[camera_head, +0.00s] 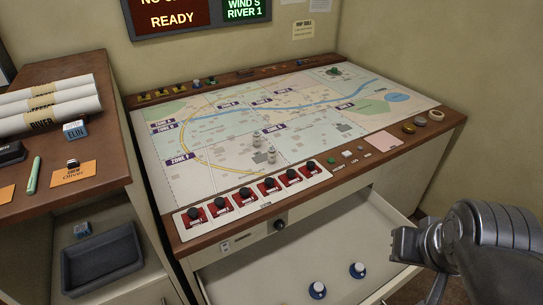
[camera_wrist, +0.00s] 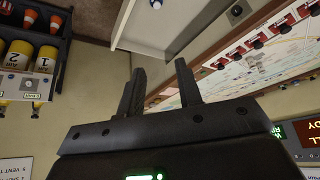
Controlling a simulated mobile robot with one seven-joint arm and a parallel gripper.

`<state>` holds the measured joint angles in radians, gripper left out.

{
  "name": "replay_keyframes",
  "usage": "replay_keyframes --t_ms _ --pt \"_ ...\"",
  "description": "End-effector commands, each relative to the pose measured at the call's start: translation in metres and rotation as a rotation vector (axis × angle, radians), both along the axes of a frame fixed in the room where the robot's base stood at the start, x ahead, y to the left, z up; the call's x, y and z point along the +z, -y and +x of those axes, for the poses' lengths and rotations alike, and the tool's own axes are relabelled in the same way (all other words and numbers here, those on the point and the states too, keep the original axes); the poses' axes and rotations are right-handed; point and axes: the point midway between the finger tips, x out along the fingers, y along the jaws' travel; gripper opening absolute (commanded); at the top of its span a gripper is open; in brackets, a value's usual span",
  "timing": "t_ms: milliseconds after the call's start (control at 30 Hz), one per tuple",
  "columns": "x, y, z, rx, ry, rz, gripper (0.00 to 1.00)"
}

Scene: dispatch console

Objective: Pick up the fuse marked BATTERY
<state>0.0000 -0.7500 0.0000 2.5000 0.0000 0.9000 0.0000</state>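No marking BATTERY can be read in either view. Two white round-topped pieces with blue bases, a left one (camera_head: 318,290) and a right one (camera_head: 357,270), stand in the open drawer (camera_head: 260,285); I cannot tell whether either is the fuse. A similar piece (camera_wrist: 156,4) is cut off at the top edge of the wrist view. My gripper (camera_wrist: 159,67) is open, with its two fingers apart and nothing between them. In the head view my arm is at the right, beside the drawer.
The console top (camera_head: 290,125) bears a map and a row of red switch blocks (camera_head: 245,197). A side cabinet (camera_head: 75,215) at left holds rolled maps (camera_head: 50,103) and a dark tray (camera_head: 102,258). The wrist view shows a rack with yellow cylinders (camera_wrist: 45,60).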

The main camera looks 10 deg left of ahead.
Motion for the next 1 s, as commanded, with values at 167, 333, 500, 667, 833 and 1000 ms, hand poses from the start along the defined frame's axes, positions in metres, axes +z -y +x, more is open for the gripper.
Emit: replay_keyframes --t_ms 167,333,500,667,833,1000 --pt "0.0 0.0 0.0 0.0 0.0 0.0 0.32" --pt "0.0 0.0 0.0 0.0 0.0 0.0 0.34" --pt "0.0 0.0 0.0 0.0 0.0 0.0 0.48" --pt "0.0 0.0 0.0 0.0 0.0 0.0 0.52" --pt "0.002 -0.001 0.003 0.0 -0.001 0.001 0.52" --pt "0.017 -0.007 0.03 0.002 -0.012 0.002 0.52"
